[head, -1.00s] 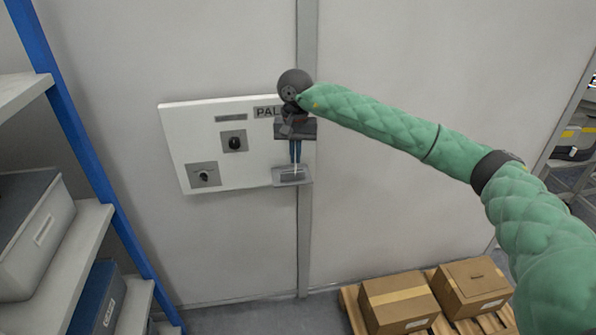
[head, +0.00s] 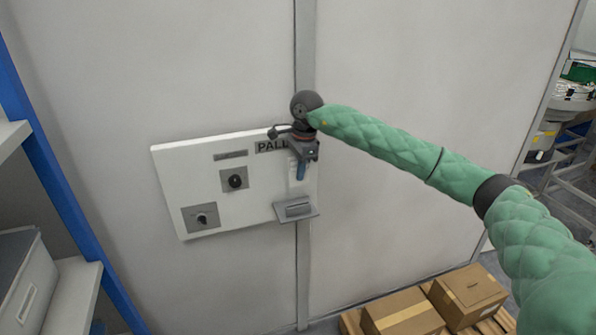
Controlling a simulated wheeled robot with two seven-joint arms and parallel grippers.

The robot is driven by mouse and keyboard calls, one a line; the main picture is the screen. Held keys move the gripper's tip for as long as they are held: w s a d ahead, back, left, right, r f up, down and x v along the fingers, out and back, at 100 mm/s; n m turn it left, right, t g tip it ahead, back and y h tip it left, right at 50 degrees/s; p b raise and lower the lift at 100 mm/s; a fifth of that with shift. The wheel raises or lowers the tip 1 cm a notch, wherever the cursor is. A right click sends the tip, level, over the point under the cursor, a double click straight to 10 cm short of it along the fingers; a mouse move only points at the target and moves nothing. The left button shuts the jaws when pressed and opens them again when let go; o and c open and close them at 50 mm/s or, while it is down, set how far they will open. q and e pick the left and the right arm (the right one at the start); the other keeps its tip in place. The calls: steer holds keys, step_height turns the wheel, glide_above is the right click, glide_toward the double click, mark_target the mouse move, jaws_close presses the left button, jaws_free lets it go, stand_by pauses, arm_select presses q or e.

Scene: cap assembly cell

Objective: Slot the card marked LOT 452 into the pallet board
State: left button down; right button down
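The pallet board (head: 203,164) is a white panel on the wall, tilted in the picture, with a partly covered label starting "PAL". A grey slotted holder (head: 297,209) sticks out at its lower right corner. My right gripper (head: 301,172) points down in front of the board's right edge, above the holder and apart from it. No LOT 452 marking is readable. My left gripper is out of view.
The board carries two dark knobs, an upper one (head: 235,181) and a lower one (head: 203,218). A blue-framed shelf (head: 60,185) stands at left. Cardboard boxes (head: 468,293) sit on a pallet at lower right. The wall right of the board is bare.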

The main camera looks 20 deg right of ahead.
steer(key=shift+a+f+m, duration=0.1)
steer(key=shift+f+m, duration=0.3)
steer(key=shift+f, duration=2.8)
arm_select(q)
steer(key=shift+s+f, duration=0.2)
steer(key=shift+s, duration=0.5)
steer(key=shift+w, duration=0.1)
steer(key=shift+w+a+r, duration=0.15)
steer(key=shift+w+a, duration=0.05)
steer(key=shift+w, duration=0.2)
